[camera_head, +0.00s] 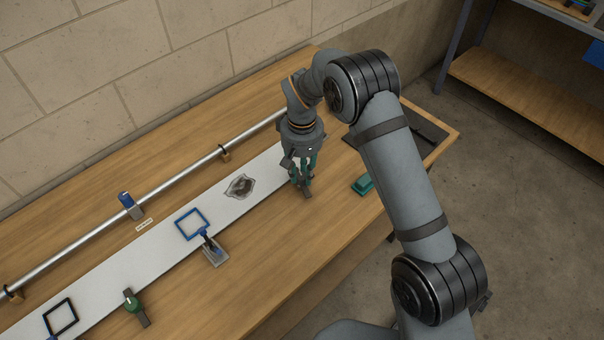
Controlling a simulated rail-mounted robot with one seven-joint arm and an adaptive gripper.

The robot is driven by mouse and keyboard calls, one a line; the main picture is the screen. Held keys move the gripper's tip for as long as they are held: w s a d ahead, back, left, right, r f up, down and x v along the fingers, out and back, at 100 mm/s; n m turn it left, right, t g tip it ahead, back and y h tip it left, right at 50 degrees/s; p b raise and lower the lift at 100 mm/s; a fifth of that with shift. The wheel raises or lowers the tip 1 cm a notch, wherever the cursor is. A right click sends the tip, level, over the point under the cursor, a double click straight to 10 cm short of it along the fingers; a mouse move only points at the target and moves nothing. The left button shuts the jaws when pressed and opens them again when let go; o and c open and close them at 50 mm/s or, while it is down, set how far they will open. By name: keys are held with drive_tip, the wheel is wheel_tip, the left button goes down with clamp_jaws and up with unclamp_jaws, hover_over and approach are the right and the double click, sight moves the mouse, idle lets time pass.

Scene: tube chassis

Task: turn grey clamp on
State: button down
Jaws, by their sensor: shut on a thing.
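My gripper (303,180) points down at the right-hand part of the white strip's front edge. Its teal fingers are shut on the grey clamp (307,193). Only a small dark grey end of the clamp shows below the fingertips. The fingers hide the rest, so I cannot tell which way its handle is turned. The white strip (108,292) lies lengthwise on the wooden table (262,283).
A green clamp (133,302) and a grey clamp-like piece with a blue part (215,254) sit along the strip's front edge. A blue-topped clamp (128,204) is at the metal tube (85,240). A green block (362,184) lies right of my gripper. The front table is clear.

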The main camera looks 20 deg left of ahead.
sight(302, 176)
drive_tip(key=shift+s+f+n, duration=0.1)
drive_tip(key=shift+s+n, duration=0.1)
drive_tip(key=shift+n, duration=2.1)
drive_tip(key=shift+d, duration=0.1)
drive_tip(key=c, duration=1.5)
unclamp_jaws()
drive_tip(key=shift+w, duration=0.1)
drive_tip(key=shift+r, duration=0.2)
drive_tip(key=shift+r, duration=0.3)
wheel_tip(302, 176, up, 11)
drive_tip(key=shift+r, duration=0.1)
